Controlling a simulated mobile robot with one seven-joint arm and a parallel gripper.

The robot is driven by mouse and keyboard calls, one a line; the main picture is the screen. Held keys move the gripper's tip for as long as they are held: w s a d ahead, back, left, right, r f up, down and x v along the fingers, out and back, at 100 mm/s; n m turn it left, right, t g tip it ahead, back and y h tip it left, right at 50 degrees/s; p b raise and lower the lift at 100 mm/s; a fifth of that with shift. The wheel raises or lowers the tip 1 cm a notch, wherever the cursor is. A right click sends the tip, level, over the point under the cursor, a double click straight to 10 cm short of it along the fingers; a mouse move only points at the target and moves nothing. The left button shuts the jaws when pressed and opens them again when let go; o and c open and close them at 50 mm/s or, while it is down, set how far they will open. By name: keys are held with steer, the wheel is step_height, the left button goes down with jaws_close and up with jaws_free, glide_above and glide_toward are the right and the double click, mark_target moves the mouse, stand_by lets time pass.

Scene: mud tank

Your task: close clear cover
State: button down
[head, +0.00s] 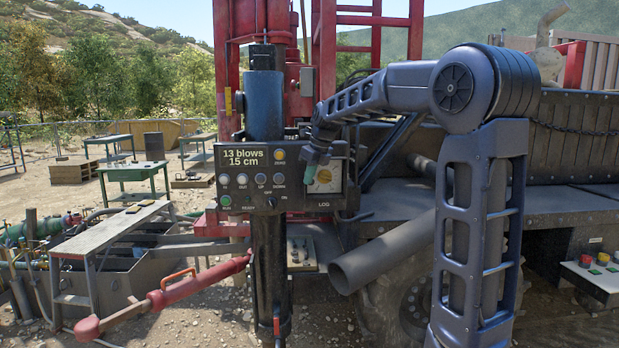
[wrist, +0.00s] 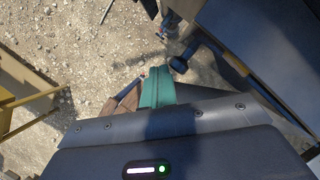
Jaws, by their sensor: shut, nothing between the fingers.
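The control panel (head: 245,180) faces me and its display reads 13 blows, 15 cm. My gripper (head: 311,178) points down in front of the panel's right end, by the upper left of the knob. It is shut and empty and partly hides the plate. In the wrist view its teal fingertip (wrist: 157,86) shows past the dark gripper body; whether it touches anything is unclear.
A blue cylinder (head: 263,105) and dark column stand behind the panel. A red arm with an orange handle (head: 180,278) extends lower left. A large grey pipe (head: 385,252) lies below right. Green tables (head: 133,172) stand at the back left.

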steer(key=s+r, duration=0.8)
steer(key=r, duration=0.1)
steer(key=s+d+f+n+t+h, duration=0.1)
steer(key=s+d+f+n+h, duration=0.2)
steer(key=s+d+f+n, duration=1.8)
steer(key=s+n, duration=0.3)
steer(key=n, duration=0.2)
steer(key=shift+s+d+f+t, duration=0.15)
steer(key=shift+s+d+t, duration=0.15)
steer(key=shift+t, duration=0.1)
